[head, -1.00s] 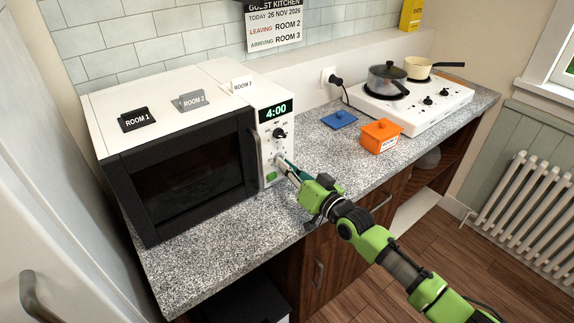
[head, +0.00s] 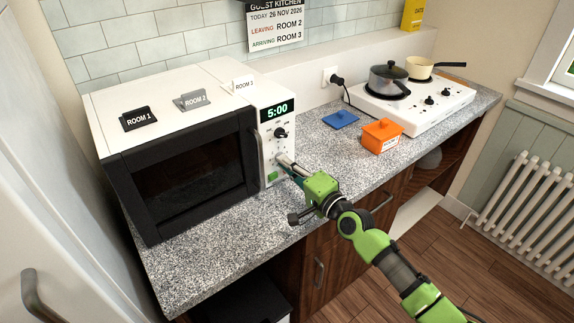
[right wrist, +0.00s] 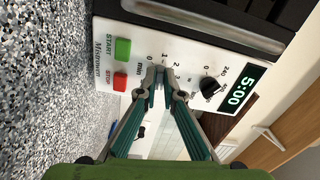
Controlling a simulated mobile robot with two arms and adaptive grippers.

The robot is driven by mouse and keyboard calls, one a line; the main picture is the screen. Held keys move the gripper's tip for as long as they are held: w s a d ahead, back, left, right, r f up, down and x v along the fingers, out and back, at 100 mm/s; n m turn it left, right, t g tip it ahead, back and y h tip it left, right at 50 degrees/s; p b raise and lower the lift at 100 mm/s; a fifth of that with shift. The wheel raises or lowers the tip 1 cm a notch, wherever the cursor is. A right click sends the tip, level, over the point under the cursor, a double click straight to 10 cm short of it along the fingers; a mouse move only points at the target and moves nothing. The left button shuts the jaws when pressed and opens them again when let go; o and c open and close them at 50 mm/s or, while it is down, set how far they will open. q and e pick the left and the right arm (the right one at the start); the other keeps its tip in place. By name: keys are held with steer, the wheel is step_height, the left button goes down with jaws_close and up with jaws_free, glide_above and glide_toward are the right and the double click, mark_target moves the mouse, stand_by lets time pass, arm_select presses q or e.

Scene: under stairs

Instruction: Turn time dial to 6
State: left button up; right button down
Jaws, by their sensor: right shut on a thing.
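The white microwave (head: 215,75) stands on the counter with its dark door (head: 185,175) closed. Its display (head: 277,111) reads 5:00 and shows in the right wrist view too (right wrist: 237,89). The upper black dial (head: 280,133) is uncovered. My right gripper (head: 284,161) is shut on the lower time dial (right wrist: 158,75), which is mostly hidden between the fingertips. Numbers around this dial show in the right wrist view. Below it are a red stop button (right wrist: 121,81) and a green start button (right wrist: 122,49). My left gripper is not in view.
An orange box (head: 381,136) and a blue flat item (head: 340,119) lie on the granite counter. A hob (head: 425,108) with a lidded pot (head: 388,79) and a pan (head: 420,67) stands farther right. Room tags (head: 137,119) sit on the microwave top.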

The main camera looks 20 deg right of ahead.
steer(key=m, duration=0.3)
steer(key=r+m+p, duration=0.1)
steer(key=m, duration=0.3)
steer(key=m+p, duration=0.1)
steer(key=m, duration=0.3)
steer(key=shift+w+d+r, duration=0.15)
stand_by(0.5)
steer(key=c, duration=2.2)
jaws_free()
steer(key=shift+f, duration=0.2)
steer(key=v, duration=1.2)
